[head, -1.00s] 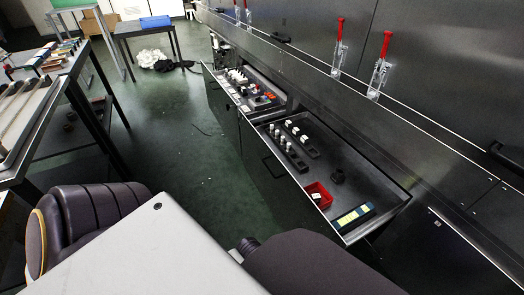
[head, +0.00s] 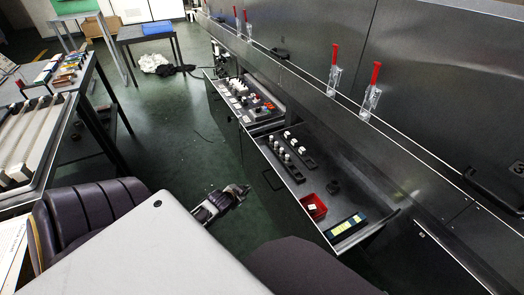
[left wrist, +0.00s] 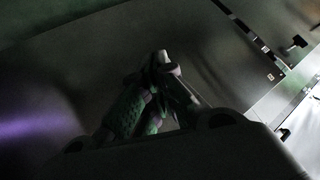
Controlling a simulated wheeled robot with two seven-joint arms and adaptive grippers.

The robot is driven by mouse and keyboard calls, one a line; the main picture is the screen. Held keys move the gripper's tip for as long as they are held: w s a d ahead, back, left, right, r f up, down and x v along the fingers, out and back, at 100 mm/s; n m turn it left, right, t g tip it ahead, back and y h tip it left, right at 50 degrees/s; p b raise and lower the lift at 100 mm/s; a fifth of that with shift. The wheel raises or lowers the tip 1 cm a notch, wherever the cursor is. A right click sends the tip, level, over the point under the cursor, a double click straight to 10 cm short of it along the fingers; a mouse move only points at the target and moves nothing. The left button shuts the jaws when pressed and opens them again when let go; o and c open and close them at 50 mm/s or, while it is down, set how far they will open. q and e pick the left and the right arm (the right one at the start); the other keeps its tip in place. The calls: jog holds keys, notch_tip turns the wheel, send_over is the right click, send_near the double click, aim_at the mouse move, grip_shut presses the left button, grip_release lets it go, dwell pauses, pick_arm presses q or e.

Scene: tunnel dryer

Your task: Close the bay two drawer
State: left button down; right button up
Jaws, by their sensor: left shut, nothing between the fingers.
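Two drawers stand pulled out of the dark metal dryer in the head view. The nearer drawer (head: 335,168) holds two black strips with white pieces, a red bin (head: 313,207), a small dark round part (head: 333,187) and a yellow-and-blue case (head: 346,227). The farther drawer (head: 222,111) holds white and orange small parts. I cannot read which one is bay two. My left gripper (head: 240,190) is over the green floor, left of the nearer drawer's front and apart from it. In the left wrist view its fingers (left wrist: 161,62) are together and empty. My right gripper is not in view.
Red-handled clamps (head: 371,90) stand on the dryer ledge above the drawers. A workbench with a tray (head: 62,130) is at the left. The floor aisle between is mostly clear.

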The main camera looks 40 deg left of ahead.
pick_arm(q)
jog(key=a+r+m+t+y, duration=0.1)
jog(key=a+r+m+t, duration=0.25)
jog(key=a+m, duration=0.45)
jog(key=a+r+m+t+y, duration=0.1)
jog(key=a+r+m+t, duration=0.25)
jog(key=a+m, duration=0.45)
jog(key=s+d+r+m+h, duration=0.2)
jog(key=d+m+h, duration=0.9)
jog(key=m, duration=1.1)
jog(key=shift+s+d+r+h+p, duration=0.15)
jog(key=shift+s+d+h+p, duration=0.15)
jog(key=shift+d+h+p, duration=0.25)
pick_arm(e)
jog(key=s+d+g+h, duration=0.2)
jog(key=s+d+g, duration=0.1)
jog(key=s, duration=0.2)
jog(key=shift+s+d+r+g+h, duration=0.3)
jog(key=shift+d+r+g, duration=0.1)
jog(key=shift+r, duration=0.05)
pick_arm(q)
jog(key=shift+w+d+y, duration=0.15)
jog(key=shift+y, duration=0.1)
